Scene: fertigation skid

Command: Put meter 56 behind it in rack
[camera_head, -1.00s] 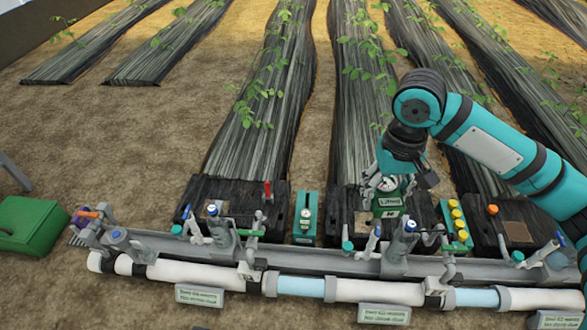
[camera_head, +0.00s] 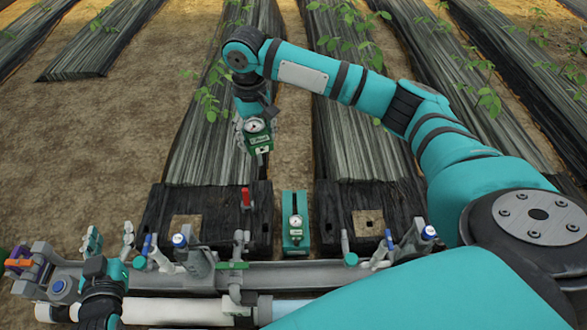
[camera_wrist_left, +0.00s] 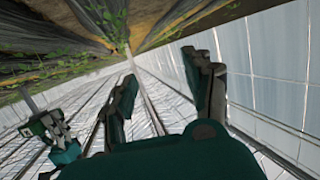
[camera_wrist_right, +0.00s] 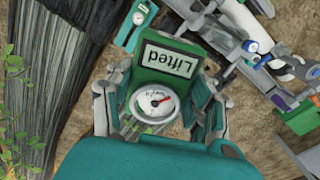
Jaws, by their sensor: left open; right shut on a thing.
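My right gripper (camera_head: 256,124) is shut on a green meter (camera_head: 259,145) with a round white dial, held in the air beyond the pipe.
A grey rail with white pipe (camera_head: 180,310) and several valves runs along the front. A red-handled part (camera_head: 246,198) stands on the left dark block (camera_head: 160,222). My right arm hides the rail's right part. Bare soil (camera_head: 90,130) lies open at left.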

